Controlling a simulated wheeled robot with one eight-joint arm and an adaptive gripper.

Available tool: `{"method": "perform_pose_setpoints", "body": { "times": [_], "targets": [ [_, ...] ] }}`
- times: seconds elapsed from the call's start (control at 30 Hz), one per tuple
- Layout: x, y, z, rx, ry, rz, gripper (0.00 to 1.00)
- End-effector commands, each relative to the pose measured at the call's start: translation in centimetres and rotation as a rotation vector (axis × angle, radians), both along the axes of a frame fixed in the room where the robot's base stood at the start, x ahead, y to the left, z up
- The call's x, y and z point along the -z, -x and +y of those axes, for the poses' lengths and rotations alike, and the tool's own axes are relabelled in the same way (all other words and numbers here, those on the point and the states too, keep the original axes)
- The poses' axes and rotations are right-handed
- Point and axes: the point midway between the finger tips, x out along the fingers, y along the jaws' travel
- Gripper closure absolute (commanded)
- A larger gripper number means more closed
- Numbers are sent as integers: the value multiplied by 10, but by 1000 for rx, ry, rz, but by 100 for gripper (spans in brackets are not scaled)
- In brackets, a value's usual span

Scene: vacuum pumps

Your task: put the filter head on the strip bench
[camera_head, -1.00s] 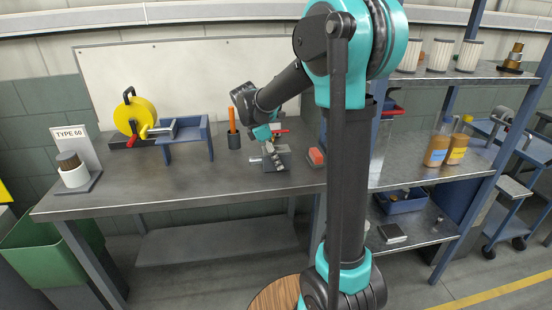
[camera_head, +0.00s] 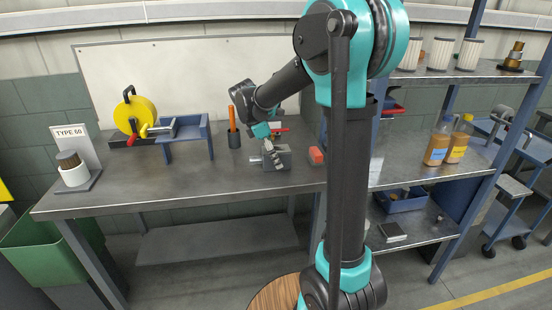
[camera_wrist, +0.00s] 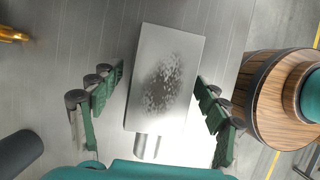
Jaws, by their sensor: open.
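A grey metal block with a short round port, which I take to be the filter head (camera_head: 284,155), sits on the steel-topped workbench (camera_head: 120,195), near its right end. I cannot tell for sure that this workbench is the strip bench. In the wrist view the filter head (camera_wrist: 165,80) shows a flat face with a dark speckled patch, its port toward my palm side. My gripper (camera_wrist: 158,100) is open, with green-padded fingers apart on both sides of the block and gaps visible. In the head view my gripper (camera_head: 274,155) is at the block, partly covering it.
The bench front is clear.

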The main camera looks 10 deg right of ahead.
Motion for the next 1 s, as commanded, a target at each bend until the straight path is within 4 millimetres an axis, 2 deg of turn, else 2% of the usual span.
{"method": "perform_pose_setpoints", "body": {
  "times": [0.3,0.5,0.7,1.0],
  "targets": [
    [-57,0,24,-1,0,-1,25],
    [-87,0,37,-2,0,0,25],
    [-101,0,42,0,0,0,25],
    [-102,0,43,0,0,0,25]
  ]
}}
